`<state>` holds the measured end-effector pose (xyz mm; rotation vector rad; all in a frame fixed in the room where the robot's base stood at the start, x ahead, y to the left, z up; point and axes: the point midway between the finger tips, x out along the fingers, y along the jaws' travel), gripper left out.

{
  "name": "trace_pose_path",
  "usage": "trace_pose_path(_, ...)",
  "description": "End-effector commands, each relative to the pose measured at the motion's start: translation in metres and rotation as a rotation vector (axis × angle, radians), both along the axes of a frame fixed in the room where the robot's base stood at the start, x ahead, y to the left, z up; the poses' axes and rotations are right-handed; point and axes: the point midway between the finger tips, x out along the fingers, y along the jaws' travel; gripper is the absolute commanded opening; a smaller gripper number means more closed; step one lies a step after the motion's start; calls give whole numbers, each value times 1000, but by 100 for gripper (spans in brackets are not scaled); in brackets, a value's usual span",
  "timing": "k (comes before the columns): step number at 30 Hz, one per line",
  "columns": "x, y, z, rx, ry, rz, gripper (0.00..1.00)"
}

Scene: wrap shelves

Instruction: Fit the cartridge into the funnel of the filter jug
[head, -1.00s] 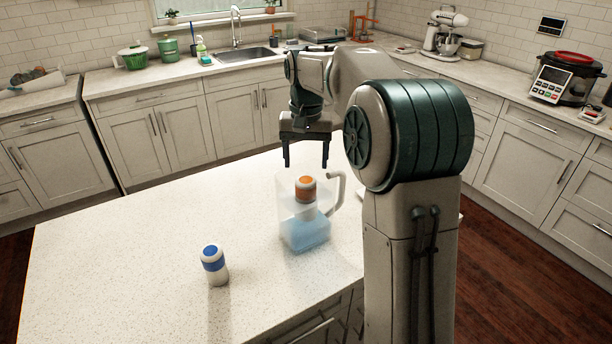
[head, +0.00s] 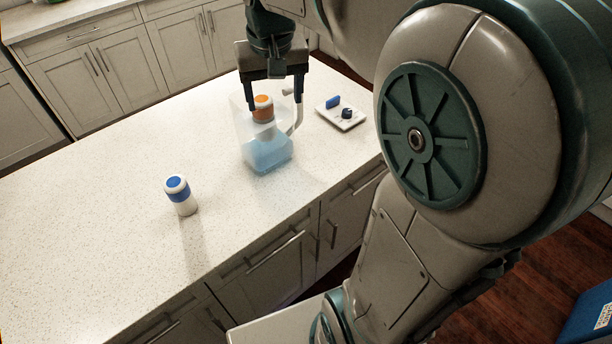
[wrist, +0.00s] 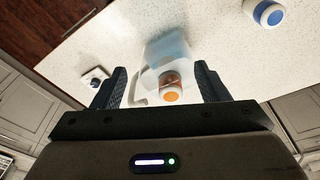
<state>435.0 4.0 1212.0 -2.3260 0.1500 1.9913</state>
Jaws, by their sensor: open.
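The filter jug (head: 266,155) stands upright on the counter, clear with blue-tinted water low in it and a pale handle on its right. A cartridge with an orange band (head: 263,108) is at the top of the jug; it also shows between my fingers in the wrist view (wrist: 171,93). A white cartridge with a blue band (head: 180,196) stands upright on the counter, left of the jug and apart from it. It also shows at the top right of the wrist view (wrist: 267,13). My gripper (head: 273,100) is open above the jug, its fingers pointing down on either side of the orange cartridge. The funnel is hard to make out.
A small white tray (head: 341,118) with small dark blue items lies right of the jug. The counter (head: 90,230) is clear around the blue-banded cartridge. Its front edge runs above cabinet drawers. A blue box (head: 592,312) is on the floor at lower right.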

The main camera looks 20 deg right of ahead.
Motion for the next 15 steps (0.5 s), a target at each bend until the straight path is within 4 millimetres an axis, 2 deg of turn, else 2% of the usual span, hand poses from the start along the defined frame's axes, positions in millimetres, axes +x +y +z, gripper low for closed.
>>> trace_pose_path(1,-22,0,-6,-3,-20,16,68)
trace_pose_path(6,-83,-2,-36,-7,-82,70,68)
trace_pose_path(10,-118,-3,-60,-8,-120,103,68)
trace_pose_path(15,-142,-3,-80,-6,-147,126,68)
